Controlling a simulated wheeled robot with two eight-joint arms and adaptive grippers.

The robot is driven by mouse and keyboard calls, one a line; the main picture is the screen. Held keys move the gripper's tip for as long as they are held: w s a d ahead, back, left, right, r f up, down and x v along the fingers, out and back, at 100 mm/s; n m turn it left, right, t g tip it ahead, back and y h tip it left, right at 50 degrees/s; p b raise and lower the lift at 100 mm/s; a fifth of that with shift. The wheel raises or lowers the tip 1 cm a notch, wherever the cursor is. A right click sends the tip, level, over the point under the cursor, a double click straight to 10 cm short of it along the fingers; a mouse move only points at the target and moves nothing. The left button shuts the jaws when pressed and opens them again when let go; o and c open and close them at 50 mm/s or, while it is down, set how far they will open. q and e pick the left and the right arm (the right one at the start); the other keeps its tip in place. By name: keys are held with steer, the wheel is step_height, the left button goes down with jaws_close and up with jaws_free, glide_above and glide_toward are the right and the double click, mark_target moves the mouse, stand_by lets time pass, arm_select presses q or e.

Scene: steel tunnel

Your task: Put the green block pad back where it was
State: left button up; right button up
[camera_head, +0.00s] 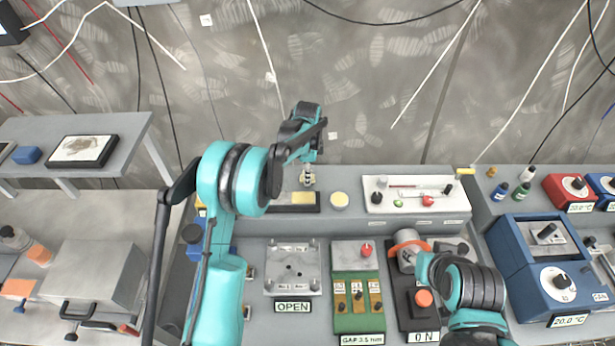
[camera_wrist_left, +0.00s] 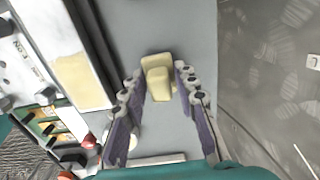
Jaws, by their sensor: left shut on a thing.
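My left gripper (camera_head: 308,178) reaches over the back of the bench, pointing down. It is shut on a small pale yellow pad (camera_wrist_left: 158,82), which shows between the two fingers in the left wrist view. Whether the pad touches the bench I cannot tell. The green block (camera_head: 358,319), labelled GAP 3.5 mm, stands at the middle front with yellowish strips on its face and a red knob above. It shows partly at the left of the wrist view.
A dark tray with a yellow plate (camera_head: 306,198) lies close beside the left gripper. A pale yellow disc (camera_head: 339,199) and a white panel (camera_head: 417,195) are to its right. A steel plate fixture marked OPEN (camera_head: 292,268) and an orange-ringed device (camera_head: 408,243) flank the green block.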

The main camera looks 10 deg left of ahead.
arm_select(q)
steer(key=shift+f, duration=0.3)
steer(key=shift+f, duration=0.2)
steer(key=o, duration=1.1)
steer(key=shift+r, duration=0.2)
